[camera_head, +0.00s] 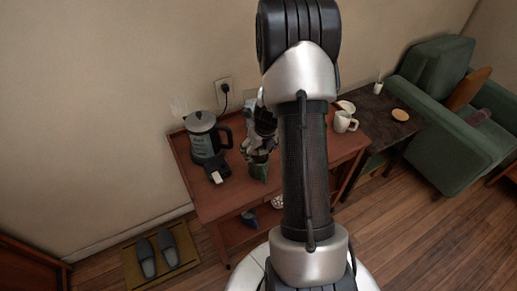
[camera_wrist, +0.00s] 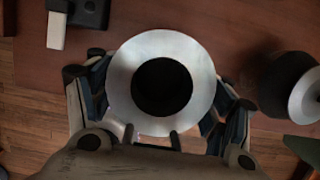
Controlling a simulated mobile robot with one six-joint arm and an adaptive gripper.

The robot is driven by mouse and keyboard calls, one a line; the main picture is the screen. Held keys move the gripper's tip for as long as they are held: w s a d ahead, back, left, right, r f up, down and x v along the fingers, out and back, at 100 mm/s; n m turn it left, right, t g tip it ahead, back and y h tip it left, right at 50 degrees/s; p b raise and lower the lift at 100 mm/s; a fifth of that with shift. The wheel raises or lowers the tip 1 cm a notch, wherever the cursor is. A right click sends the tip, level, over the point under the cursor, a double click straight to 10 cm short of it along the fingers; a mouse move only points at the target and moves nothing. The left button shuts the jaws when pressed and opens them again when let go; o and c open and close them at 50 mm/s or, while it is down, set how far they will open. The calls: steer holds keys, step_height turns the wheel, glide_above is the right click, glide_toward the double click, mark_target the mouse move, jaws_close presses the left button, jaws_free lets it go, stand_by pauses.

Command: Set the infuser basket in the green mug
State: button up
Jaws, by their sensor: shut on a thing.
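The infuser basket (camera_wrist: 128,68), a pale metal ring with a wide flat rim and a dark middle, is between my fingers in the wrist view. My gripper (camera_head: 256,152) is shut on it, above the side table; the wrist view also shows the gripper (camera_wrist: 160,100) around the rim. A dark green object (camera_head: 259,171), likely the green mug, is just below my gripper in the head view, partly covered by it. I cannot tell whether basket and mug touch. The mug's opening is hidden.
A kettle (camera_head: 201,138) stands left on the reddish side table (camera_head: 216,202). A black box with a white piece (camera_head: 216,172) is in front of it. White mugs (camera_head: 344,122) stand right, partly behind my arm. A dark round object (camera_wrist: 285,82) is at the right in the wrist view.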

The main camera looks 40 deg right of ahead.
mark_target(259, 158)
steer(key=shift+f+b, duration=0.75)
steer(key=shift+f, duration=0.35)
steer(key=shift+o, duration=0.2)
steer(key=shift+s+a+f, duration=0.1)
steer(key=shift+s+f, duration=0.05)
steer(key=shift+f, duration=0.2)
steer(key=shift+f, duration=0.1)
steer(key=shift+s+a+f+b, duration=0.15)
steer(key=shift+f+b, duration=0.45)
steer(key=c, duration=0.4)
steer(key=shift+o, duration=1.3)
steer(key=shift+f+b, duration=0.7)
steer(key=shift+f, duration=0.45)
steer(key=o, duration=1.5)
steer(key=shift+w+d+r, duration=0.15)
steer(key=shift+w+d, duration=0.05)
steer(key=shift+c, duration=0.2)
steer(key=shift+r, duration=0.1)
